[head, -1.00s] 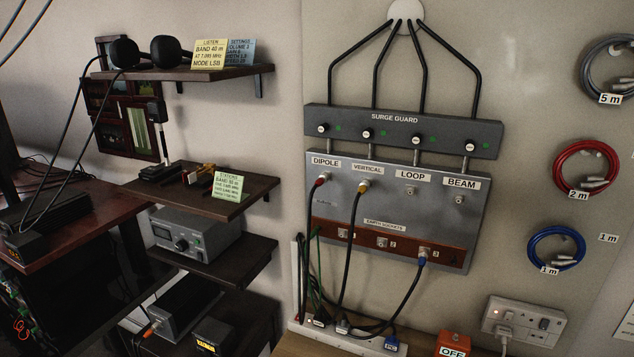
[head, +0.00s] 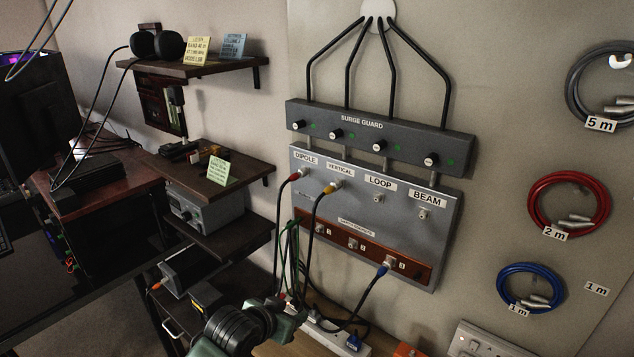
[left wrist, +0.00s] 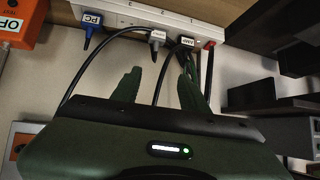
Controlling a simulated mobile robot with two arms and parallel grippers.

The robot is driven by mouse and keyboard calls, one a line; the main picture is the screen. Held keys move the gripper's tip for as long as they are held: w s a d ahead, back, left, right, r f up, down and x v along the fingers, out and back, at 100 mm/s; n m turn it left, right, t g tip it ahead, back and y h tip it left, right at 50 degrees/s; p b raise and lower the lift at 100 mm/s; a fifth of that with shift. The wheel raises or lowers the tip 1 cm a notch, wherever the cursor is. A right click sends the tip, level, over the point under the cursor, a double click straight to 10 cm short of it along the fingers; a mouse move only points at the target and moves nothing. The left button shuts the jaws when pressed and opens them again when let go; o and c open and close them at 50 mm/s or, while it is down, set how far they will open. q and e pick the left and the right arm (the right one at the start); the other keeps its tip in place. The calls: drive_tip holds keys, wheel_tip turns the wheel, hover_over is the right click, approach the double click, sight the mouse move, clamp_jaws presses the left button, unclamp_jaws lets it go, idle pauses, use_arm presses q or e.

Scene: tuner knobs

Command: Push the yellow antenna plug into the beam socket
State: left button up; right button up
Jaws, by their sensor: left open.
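The yellow antenna plug (head: 330,188) sits in the VERTICAL socket of the grey panel (head: 450,240) in the head view, with a black cable hanging from it. The BEAM socket (head: 424,214), at the panel's right end, is empty. My left gripper (head: 284,318) is low in the head view, below the panel and near the power strip, well below the yellow plug. In the left wrist view the green fingers (left wrist: 160,80) stand apart with nothing held between them; cables pass behind them. My right gripper is not in view.
A red plug (head: 293,177) is in DIPOLE and a blue plug (head: 383,270) in an earth socket. A power strip (left wrist: 140,15) with several plugs lies below. Shelves (head: 215,175) stand left; coiled cables (head: 568,205) hang right. The LOOP socket (head: 378,198) is empty.

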use_arm(q)
drive_tip(key=w+d+r+m+t+h, duration=0.1)
drive_tip(key=w+d+r, duration=0.15)
drive_tip(key=r, duration=0.75)
drive_tip(key=w+d+r+m+t+h, duration=0.1)
drive_tip(key=w+r+m, duration=0.15)
drive_tip(key=r, duration=0.75)
drive_tip(key=p, duration=0.2)
approach(334, 185)
drive_tip(key=w+f, duration=0.1)
drive_tip(key=shift+m+t+h, duration=0.3)
drive_tip(key=shift+m, duration=0.05)
drive_tip(key=p+x, duration=0.2)
drive_tip(key=x, duration=0.4)
drive_tip(key=shift+w+d+f, duration=0.1)
drive_tip(key=shift+w+d, duration=0.1)
drive_tip(key=shift+d, duration=0.15)
drive_tip(key=shift+w+d+f, duration=0.15)
drive_tip(key=shift+w, duration=0.05)
drive_tip(key=shift+w+f, duration=0.15)
drive_tip(key=shift+w, duration=0.05)
drive_tip(key=c, duration=0.9)
clamp_jaws()
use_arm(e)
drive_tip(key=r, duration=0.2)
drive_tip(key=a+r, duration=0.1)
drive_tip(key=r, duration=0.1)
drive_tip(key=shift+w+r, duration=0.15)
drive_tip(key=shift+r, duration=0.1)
